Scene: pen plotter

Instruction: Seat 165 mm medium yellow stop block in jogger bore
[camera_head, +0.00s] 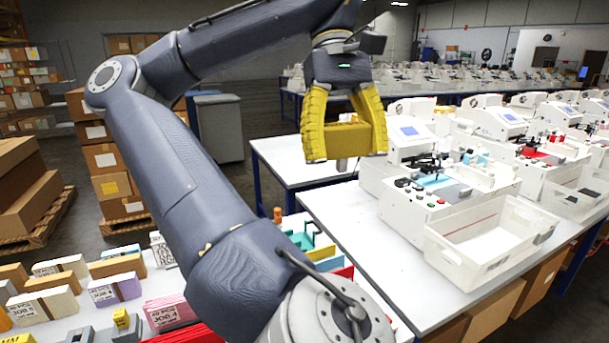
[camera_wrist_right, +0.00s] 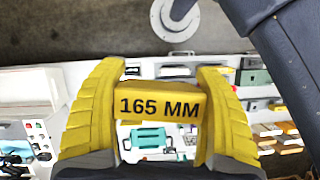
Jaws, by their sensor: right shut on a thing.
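A yellow stop block (camera_head: 347,139) hangs between the yellow fingers of my right gripper (camera_head: 345,147). A short grey peg points down beneath it. In the right wrist view the block (camera_wrist_right: 158,88) reads "165 MM" and both fingers of the right gripper (camera_wrist_right: 158,110) press on its ends. The block is in the air, apart from any table. No bore can be made out. I cannot tell which fixture is the jogger; a teal fixture (camera_wrist_right: 148,138) shows below the block in the right wrist view. My left gripper is not in view.
A white machine (camera_head: 425,200) with a screen stands on the right table. An empty white bin (camera_head: 490,236) stands at its front. Labelled paper stacks (camera_head: 115,289) lie on the near-left table. My right arm covers much of the middle.

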